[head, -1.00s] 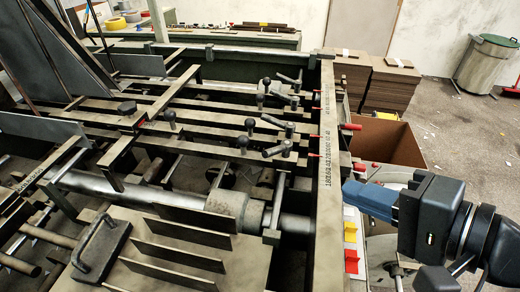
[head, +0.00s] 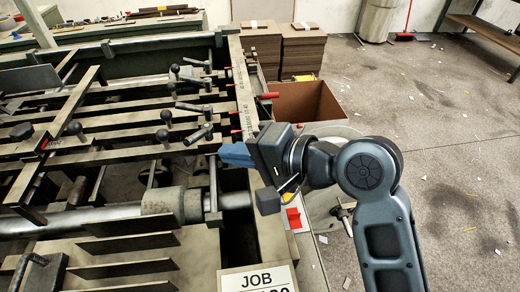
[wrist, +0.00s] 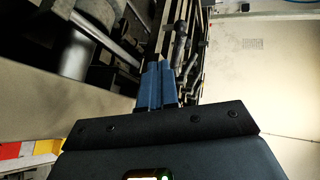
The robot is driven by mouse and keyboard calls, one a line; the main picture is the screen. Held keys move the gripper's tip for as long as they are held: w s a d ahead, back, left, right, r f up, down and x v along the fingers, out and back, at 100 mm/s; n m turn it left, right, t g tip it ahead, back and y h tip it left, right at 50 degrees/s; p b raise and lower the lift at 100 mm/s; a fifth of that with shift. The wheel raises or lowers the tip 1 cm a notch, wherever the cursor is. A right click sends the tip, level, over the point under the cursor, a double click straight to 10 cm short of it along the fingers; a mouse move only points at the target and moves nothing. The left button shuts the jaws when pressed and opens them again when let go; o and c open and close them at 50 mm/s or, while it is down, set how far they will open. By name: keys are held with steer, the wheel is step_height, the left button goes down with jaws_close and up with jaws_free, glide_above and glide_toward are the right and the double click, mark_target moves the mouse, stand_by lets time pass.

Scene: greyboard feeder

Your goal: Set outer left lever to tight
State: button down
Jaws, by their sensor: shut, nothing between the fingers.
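My gripper (head: 222,154) has blue fingers, shut and empty, just over the scaled rail at the machine's right side. The nearest dark lever (head: 198,133) sits on the end of a bar just beyond and left of the fingertips. A gap seems to separate them. A second lever (head: 194,107) and a third (head: 197,63) lie farther back. I cannot tell which one is the outer left lever, nor read any tight mark. In the wrist view, the blue fingers (wrist: 160,85) point toward a dark lever handle (wrist: 180,42).
The scaled rail (head: 241,90) runs along the machine's right edge with red pins. Upright knobs (head: 165,117) stand on the bars to the left. An open cardboard box (head: 308,101) and board stacks (head: 302,50) stand behind my arm. A JOB sign (head: 258,279) is at the front.

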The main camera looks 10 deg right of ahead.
mark_target(199, 139)
steer(key=shift+w+a+r+p, duration=0.1)
steer(key=shift+w+a+p, duration=0.15)
steer(key=shift+w+a, duration=0.6)
steer(key=shift+w+a+r+p, duration=0.1)
steer(key=shift+w+a+p, duration=0.15)
steer(key=shift+w+a, duration=0.6)
